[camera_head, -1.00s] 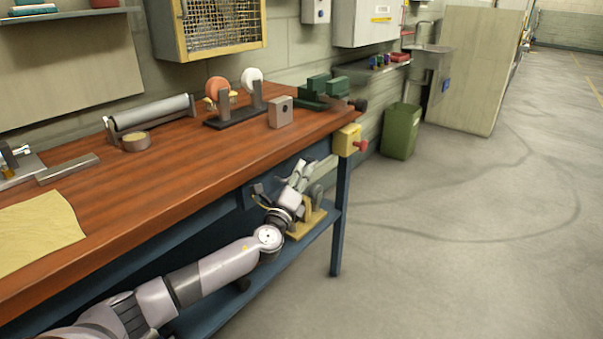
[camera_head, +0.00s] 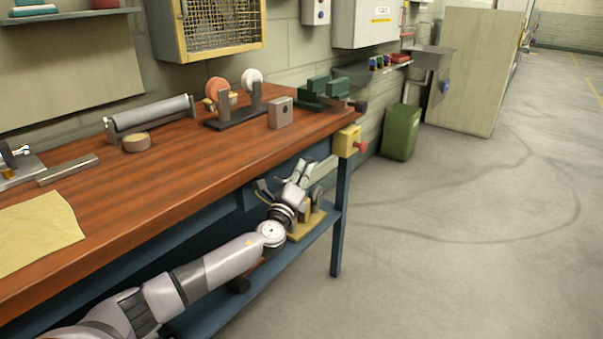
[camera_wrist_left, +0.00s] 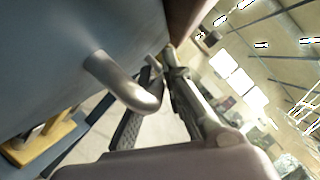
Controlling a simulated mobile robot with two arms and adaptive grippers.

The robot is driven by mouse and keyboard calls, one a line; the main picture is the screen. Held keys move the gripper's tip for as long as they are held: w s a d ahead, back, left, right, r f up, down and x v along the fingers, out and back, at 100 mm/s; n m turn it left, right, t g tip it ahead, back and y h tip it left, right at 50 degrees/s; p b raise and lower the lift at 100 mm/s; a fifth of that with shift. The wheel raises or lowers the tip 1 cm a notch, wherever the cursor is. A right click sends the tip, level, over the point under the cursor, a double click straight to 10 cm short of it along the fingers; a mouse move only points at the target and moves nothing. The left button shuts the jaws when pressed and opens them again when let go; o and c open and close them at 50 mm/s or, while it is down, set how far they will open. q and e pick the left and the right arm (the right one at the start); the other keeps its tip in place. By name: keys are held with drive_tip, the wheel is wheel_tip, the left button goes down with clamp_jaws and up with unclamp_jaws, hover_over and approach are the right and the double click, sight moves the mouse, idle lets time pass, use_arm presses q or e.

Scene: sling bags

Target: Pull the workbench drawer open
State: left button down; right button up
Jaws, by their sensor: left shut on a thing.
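The workbench (camera_head: 190,160) has a reddish-brown wooden top and a blue frame. The blue drawer front (camera_head: 251,196) is under the top near the right end, partly hidden by my left arm. My left gripper (camera_head: 286,178) is at that front, below the table edge. In the left wrist view the blue-grey drawer front (camera_wrist_left: 50,65) fills the upper left, with a curved metal handle (camera_wrist_left: 122,82) standing out from it. My left gripper (camera_wrist_left: 157,110) is shut on the handle, its fingers on either side. No clear gap shows at the drawer's edge. My right gripper is not in view.
A yellow switch box (camera_head: 346,142) with a red knob sits at the bench corner, close to my left gripper. A lower blue shelf (camera_head: 225,309) runs beneath my arm. A green bin (camera_head: 401,133) stands beyond the bench. The floor to the right is clear.

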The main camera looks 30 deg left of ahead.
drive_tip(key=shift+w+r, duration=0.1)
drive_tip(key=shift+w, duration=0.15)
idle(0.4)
